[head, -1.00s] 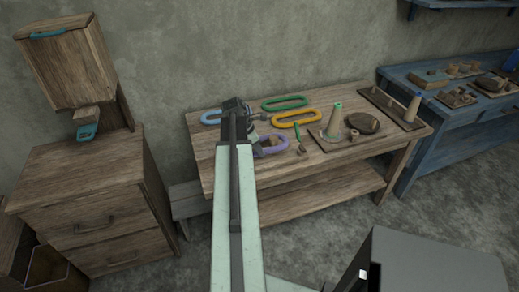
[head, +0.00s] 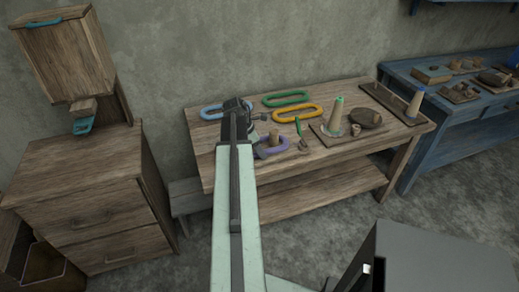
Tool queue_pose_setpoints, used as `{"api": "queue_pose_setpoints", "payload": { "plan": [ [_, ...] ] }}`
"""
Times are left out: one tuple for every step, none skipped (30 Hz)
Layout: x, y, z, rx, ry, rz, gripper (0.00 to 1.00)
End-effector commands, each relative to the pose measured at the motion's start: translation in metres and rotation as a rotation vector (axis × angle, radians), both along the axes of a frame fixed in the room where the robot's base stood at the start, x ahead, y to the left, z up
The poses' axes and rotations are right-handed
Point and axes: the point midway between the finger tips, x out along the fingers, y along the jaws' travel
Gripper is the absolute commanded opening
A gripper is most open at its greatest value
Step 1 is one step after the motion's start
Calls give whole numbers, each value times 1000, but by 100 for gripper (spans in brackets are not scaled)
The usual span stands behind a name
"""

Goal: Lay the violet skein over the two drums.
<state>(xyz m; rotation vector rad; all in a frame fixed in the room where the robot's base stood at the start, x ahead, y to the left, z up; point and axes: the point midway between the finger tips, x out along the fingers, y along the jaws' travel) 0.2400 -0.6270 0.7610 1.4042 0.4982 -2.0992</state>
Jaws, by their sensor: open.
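The violet skein (head: 272,149) is an oval loop near the front edge of the wooden bench, partly hidden behind my arm and gripper. A short wooden drum (head: 274,135) stands at the skein; whether the loop lies around it or beside it I cannot tell. A second drum is not clearly visible, perhaps hidden by my arm. My gripper (head: 256,120) is over the bench, left of and behind the visible part of the skein. It is open, with nothing visible in it; its fingertips are small and hard to make out.
Blue (head: 212,112), green (head: 286,99) and orange (head: 298,113) skeins lie on the bench (head: 330,172). A cone (head: 336,117) on a board stands to the right. A drawer cabinet (head: 85,185) is at the left, a blue table (head: 437,114) at the right.

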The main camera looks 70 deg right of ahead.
Motion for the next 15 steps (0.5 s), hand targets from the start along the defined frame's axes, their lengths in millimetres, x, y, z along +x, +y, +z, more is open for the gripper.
{"api": "queue_pose_setpoints", "payload": {
  "plan": [
    [1,0,3,0,0,0,46],
    [1,1,5,0,0,0,46],
    [2,2,9,0,0,1,46],
    [3,2,13,0,0,1,46],
    [4,3,17,0,0,1,46],
    [6,5,23,0,0,1,46],
    [7,6,29,0,0,1,46],
    [9,7,34,0,0,1,46],
    [11,9,42,0,0,1,46],
    [13,11,48,0,0,1,46],
    [15,12,53,0,0,1,46],
    [17,14,60,0,0,1,46],
    [18,15,65,0,0,1,46],
    [20,16,69,0,0,1,46],
    [22,17,72,0,0,1,46]
  ]
}}
